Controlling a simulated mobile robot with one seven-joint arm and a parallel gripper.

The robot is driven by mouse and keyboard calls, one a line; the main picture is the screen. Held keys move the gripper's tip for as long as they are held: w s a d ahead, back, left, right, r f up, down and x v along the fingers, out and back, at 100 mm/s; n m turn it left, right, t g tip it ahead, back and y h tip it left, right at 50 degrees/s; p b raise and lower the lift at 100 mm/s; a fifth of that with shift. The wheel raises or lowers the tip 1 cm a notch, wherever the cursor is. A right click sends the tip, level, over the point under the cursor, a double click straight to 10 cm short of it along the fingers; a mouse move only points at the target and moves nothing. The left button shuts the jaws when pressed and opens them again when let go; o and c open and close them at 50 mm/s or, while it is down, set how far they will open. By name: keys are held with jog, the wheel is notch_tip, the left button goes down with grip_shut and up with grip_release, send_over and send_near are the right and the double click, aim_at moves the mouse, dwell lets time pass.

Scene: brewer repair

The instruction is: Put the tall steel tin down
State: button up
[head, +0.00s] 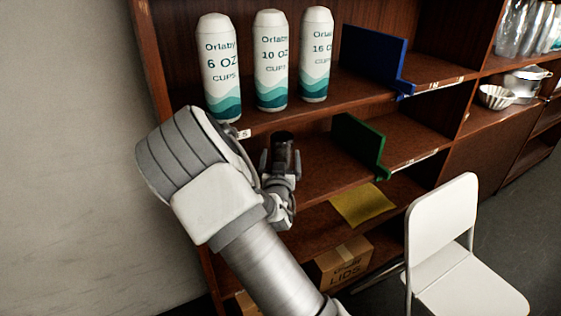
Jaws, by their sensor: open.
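The tall steel tin (283,143) looks like a dark, upright cylinder with a black top. It is at the left part of the middle shelf (315,165), in front of the cabinet's back. My gripper (281,168) is open, with one finger on each side of the tin's lower part. I cannot tell whether the fingers touch it. The tin's base is hidden by my gripper, so its contact with the shelf does not show.
Three cup sleeves (271,60) stand on the shelf above. A green divider (359,143) is right of the tin, and a blue divider (374,58) is above. A yellow cloth (362,204) and a lids box (343,260) lie lower. A white chair (448,250) stands at right.

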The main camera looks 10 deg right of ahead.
jog(key=shift+v, duration=1.1)
jog(key=s+r+n+g+y, duration=0.1)
jog(key=s+r+g, duration=0.3)
jog(key=s, duration=0.8)
jog(key=s+d+r+n+g+y, duration=0.1)
jog(key=s+r+g, duration=0.3)
jog(key=s, duration=0.8)
jog(key=s+r+g+y, duration=0.2)
jog(key=s+r, duration=0.3)
jog(key=s, duration=0.7)
jog(key=shift+s+d+n+g, duration=0.2)
jog(key=shift+n+g, duration=0.2)
jog(key=shift+g, duration=0.5)
jog(key=shift+r, duration=0.15)
